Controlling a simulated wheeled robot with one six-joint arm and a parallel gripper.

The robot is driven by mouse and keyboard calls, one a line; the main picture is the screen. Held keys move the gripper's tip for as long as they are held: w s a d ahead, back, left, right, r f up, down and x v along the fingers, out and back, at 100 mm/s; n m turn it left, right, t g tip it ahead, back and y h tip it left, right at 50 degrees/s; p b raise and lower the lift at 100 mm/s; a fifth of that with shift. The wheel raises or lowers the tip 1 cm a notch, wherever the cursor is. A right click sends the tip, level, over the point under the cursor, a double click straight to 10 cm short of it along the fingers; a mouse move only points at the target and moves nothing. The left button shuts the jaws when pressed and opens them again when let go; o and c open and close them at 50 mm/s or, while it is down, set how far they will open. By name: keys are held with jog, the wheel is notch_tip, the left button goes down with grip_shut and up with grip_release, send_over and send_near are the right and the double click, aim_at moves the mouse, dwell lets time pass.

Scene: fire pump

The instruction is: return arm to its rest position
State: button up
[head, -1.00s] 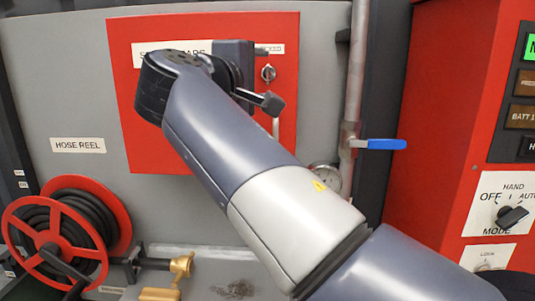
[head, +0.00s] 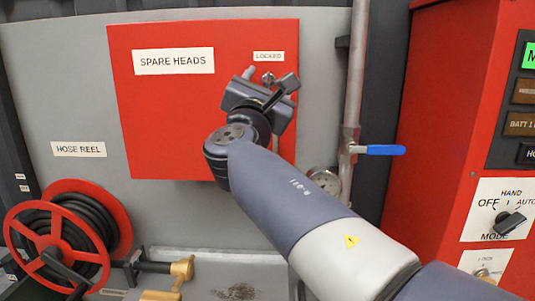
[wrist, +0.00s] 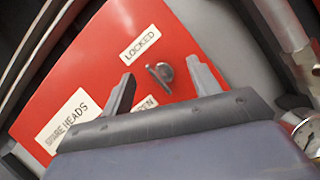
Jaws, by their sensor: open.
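My gripper (head: 268,88) is in front of the right side of the red SPARE HEADS cabinet (head: 150,120). In the wrist view its two fingers (wrist: 163,90) stand wide apart with nothing between them. A small metal key or latch (wrist: 161,74) on the red door shows beyond the fingers, apart from them. The LOCKED label (wrist: 140,44) is above it, and a second label, partly hidden by my gripper, ends in "EN". My arm reaches up from the lower right of the head view.
A vertical pipe with a blue lever (head: 380,150) and a gauge (head: 323,181) stand right of the cabinet. A red control panel (head: 440,110) is at the far right. A red hose reel (head: 55,240) and brass nozzle (head: 182,268) are at lower left.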

jog(key=n+y+p, duration=0.1)
jog(key=n, duration=0.1)
jog(key=n+y, duration=0.1)
jog(key=n, duration=0.1)
jog(key=shift+d+r+n+t+p, duration=0.1)
jog(key=shift+r+n+t+p, duration=0.1)
jog(key=shift+n+t+p, duration=0.15)
jog(key=shift+f+n+y+p, duration=0.15)
jog(key=shift+n+y+p, duration=0.4)
jog(key=shift+n+y, duration=0.55)
